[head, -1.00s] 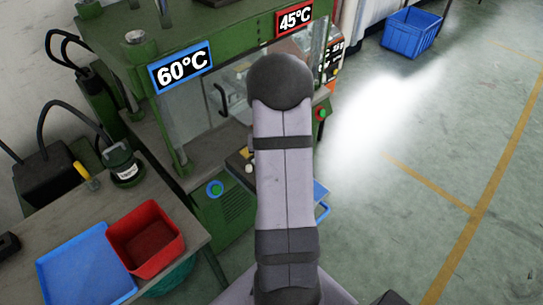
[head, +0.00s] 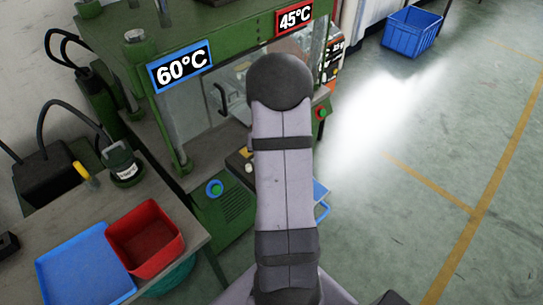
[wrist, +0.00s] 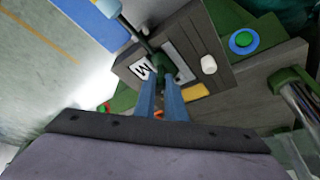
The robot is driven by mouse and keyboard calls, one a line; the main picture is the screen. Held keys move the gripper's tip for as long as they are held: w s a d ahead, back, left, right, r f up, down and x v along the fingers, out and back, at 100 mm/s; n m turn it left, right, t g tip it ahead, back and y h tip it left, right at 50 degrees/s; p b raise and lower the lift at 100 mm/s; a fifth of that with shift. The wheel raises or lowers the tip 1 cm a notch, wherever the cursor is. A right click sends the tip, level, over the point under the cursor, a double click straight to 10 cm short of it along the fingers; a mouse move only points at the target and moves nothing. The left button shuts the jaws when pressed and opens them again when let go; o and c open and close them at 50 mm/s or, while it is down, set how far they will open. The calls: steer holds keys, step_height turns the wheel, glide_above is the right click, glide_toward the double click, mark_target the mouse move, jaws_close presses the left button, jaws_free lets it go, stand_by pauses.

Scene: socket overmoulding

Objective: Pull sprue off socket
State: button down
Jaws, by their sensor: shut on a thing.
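In the wrist view my gripper's two blue fingers (wrist: 161,98) reach down to a dark block (wrist: 218,62) on the machine. They are shut on a small dark green piece (wrist: 166,66) at a pale plate marked "M" (wrist: 141,71). I cannot tell whether this piece is the socket, the sprue or both, and the fingers cover part of it. In the head view my own arm hides the gripper and the work spot.
A white peg (wrist: 208,64) stands on the block near the fingers. A metal rod (wrist: 130,27) runs toward the dark green piece. In the head view a red bin (head: 146,268) and a blue tray (head: 68,290) sit on the bench at left. A green press (head: 130,70) stands behind.

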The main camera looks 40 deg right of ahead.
steer(key=shift+r, duration=0.2)
steer(key=shift+r+p, duration=2.5)
steer(key=shift+r, duration=0.35)
